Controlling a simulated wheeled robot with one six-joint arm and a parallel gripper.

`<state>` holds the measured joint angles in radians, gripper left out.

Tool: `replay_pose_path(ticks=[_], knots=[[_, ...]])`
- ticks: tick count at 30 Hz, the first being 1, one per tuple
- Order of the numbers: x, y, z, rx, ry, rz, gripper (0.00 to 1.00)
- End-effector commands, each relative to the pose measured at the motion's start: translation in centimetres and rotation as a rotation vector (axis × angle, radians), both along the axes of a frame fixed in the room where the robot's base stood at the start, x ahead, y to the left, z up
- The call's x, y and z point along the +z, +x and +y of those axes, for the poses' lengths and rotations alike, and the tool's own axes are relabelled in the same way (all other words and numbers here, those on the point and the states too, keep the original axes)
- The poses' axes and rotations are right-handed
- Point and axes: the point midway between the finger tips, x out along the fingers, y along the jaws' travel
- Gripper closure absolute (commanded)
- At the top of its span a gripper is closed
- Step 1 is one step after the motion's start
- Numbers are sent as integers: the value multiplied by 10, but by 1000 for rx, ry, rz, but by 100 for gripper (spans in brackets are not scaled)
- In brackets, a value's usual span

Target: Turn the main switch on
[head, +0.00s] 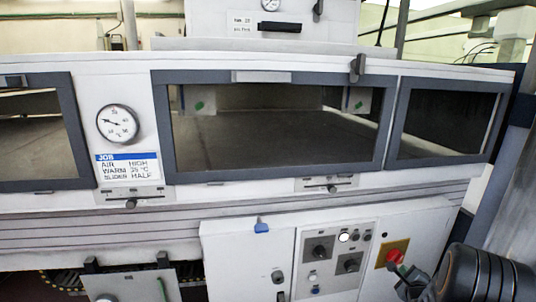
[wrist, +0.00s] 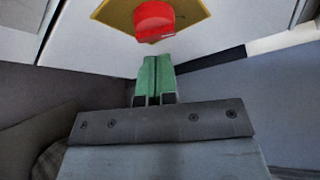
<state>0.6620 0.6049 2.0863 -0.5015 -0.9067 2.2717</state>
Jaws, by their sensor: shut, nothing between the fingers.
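The main switch is a red knob (head: 394,257) on a yellow plate (head: 383,259), at the right of the white control cabinet. In the wrist view the red knob (wrist: 154,20) and the yellow plate (wrist: 192,14) are at the top centre. My gripper (head: 402,268) is just in front of the knob and hides part of it. In the wrist view the green fingers of my gripper (wrist: 156,60) are shut and empty, with tips just below the knob. I cannot tell whether they touch it. The knob's on or off position is not readable.
A grey panel with black knobs (head: 320,249) and a white lamp (head: 344,237) is left of the switch. Above is the tunnel with glass windows (head: 275,130), a dial gauge (head: 118,123), a job card (head: 128,170) and sliders (head: 332,188).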

Motion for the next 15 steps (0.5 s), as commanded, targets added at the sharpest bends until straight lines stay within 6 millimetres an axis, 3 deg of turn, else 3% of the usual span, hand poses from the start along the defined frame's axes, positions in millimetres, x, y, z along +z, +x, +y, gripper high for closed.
replay_pose_path(ticks=[1,3,11,15], knots=[[-10,-1,1,1,-2,-1,100],[-13,-3,3,1,-3,-3,100],[-16,-8,8,1,-1,-1,100],[-16,-1,11,1,-1,0,100]])
